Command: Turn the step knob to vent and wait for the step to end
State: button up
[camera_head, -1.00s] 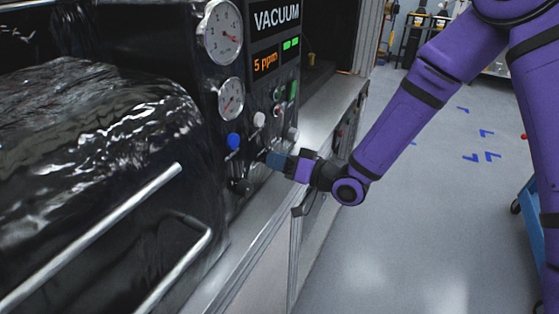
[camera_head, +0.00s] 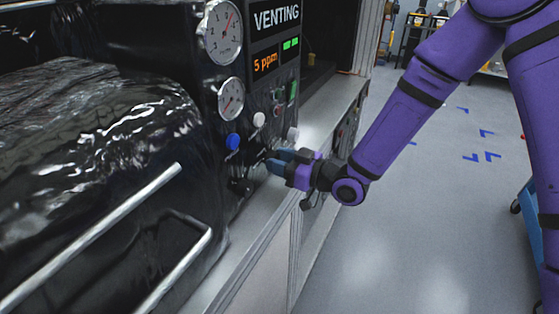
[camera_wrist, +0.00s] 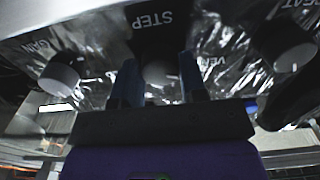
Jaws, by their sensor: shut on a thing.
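The step knob (camera_wrist: 160,76) is a grey knob under an upside-down STEP label in the wrist view. My gripper (camera_wrist: 158,85) is shut on it, one blue finger on each side. In the head view my gripper (camera_head: 271,162) reaches the lower part of the black panel, and the fingers hide most of the knob. The panel's display (camera_head: 276,17) reads VENTING. A smaller display (camera_head: 266,63) below it reads 5 ppm, with green bars beside it.
Two round gauges (camera_head: 222,32) sit left of the displays. A blue button (camera_head: 232,141) and a white button (camera_head: 259,119) are close above my gripper. In the wrist view, a GAIN knob (camera_wrist: 62,75) and a HEAT knob (camera_wrist: 288,47) flank it. Metal handle bars (camera_head: 120,222) stick out at left.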

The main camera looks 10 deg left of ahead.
dwell(0.4)
jog(key=o, duration=0.9)
jog(key=shift+d, duration=0.1)
jog(key=v, duration=1)
jog(key=shift+s+d, duration=0.15)
jog(key=shift+d, duration=0.15)
